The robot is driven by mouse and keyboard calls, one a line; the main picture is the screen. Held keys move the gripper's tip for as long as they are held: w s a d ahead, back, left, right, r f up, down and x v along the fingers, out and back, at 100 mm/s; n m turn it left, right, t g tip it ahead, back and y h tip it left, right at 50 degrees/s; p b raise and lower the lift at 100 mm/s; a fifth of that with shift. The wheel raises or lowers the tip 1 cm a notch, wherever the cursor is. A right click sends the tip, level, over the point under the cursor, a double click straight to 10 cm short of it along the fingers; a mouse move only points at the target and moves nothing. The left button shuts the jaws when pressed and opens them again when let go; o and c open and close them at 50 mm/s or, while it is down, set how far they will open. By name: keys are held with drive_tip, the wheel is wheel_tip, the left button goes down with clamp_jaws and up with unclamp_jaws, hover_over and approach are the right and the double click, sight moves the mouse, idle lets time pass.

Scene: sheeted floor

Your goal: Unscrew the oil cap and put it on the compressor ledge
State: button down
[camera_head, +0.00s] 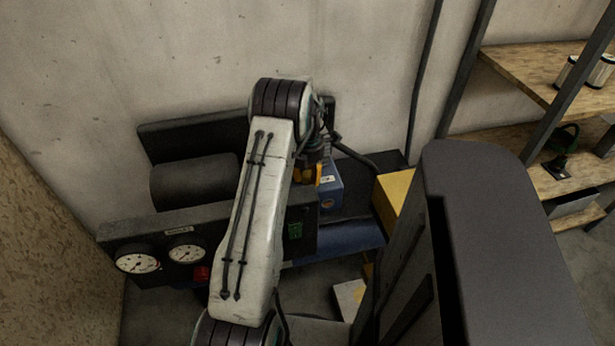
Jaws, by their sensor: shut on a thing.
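The compressor (195,186) stands against the wall, with a dark cylinder and a front panel with gauges. My arm reaches over it and hides part of it. My gripper (310,172) points down beside the blue box (330,190) of the compressor, partly hidden by my arm. It is shut on a small yellow-orange piece, which appears to be the oil cap (300,175). Whether the cap is still seated or lifted clear cannot be told. A dark flat surface (352,203) right of the blue box may be the ledge.
A yellow box (395,190) stands to the right of the compressor. Wooden shelves (530,68) with cans (601,72) are at the far right. A wall closes off the back.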

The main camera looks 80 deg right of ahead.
drive_tip(key=shift+a+f+n, duration=0.1)
drive_tip(key=shift+n, duration=1.1)
drive_tip(key=c, duration=0.8)
unclamp_jaws()
drive_tip(key=shift+c, duration=0.2)
drive_tip(key=shift+c, duration=0.3)
drive_tip(key=shift+c, duration=0.6)
